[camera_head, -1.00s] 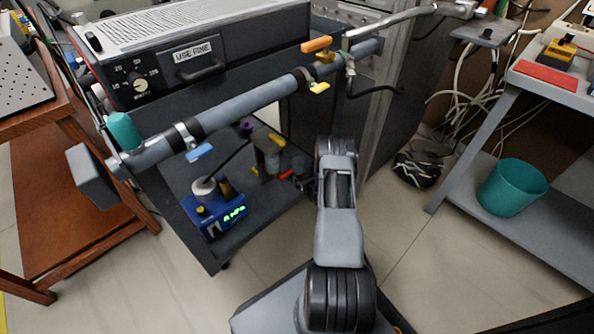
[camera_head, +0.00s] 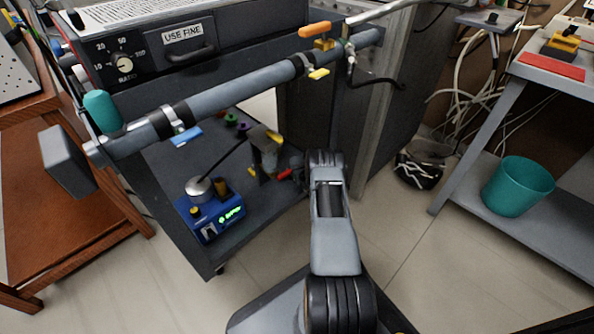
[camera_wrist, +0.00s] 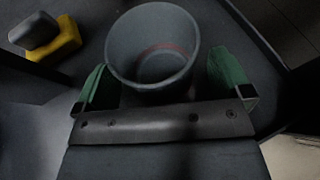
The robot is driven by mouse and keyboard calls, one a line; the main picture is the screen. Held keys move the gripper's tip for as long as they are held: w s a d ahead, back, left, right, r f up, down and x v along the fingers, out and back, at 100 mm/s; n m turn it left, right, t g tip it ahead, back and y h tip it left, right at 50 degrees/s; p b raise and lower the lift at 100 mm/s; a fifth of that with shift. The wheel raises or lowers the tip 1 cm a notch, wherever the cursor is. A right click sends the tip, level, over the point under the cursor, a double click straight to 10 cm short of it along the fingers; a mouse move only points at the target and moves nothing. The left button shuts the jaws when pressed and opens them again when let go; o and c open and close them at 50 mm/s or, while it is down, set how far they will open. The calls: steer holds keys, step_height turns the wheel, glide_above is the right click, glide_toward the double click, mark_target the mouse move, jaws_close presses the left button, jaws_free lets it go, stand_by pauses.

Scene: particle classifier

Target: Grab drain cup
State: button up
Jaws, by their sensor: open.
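The drain cup (camera_wrist: 152,72), a round dark grey cup with a faint red line inside, shows in the wrist view with its open mouth facing the camera. My gripper (camera_wrist: 160,66) is open, with one green finger to the left of the cup and one to the right. The cup sits between the fingers, and a dark gap shows on the right side. Whether the left finger touches it I cannot tell. In the head view my arm reaches down toward the cart's lower shelf and hides most of the gripper and cup.
A blue device with a green display (camera_head: 211,212) stands on the lower shelf (camera_head: 215,252). A grey pipe (camera_head: 235,92) with valves crosses above. A teal bucket (camera_head: 518,187) is on the right-hand rack. A yellow and grey part (camera_wrist: 52,40) lies left of the cup.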

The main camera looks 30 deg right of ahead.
steer(key=shift+c, duration=0.3)
steer(key=c, duration=1)
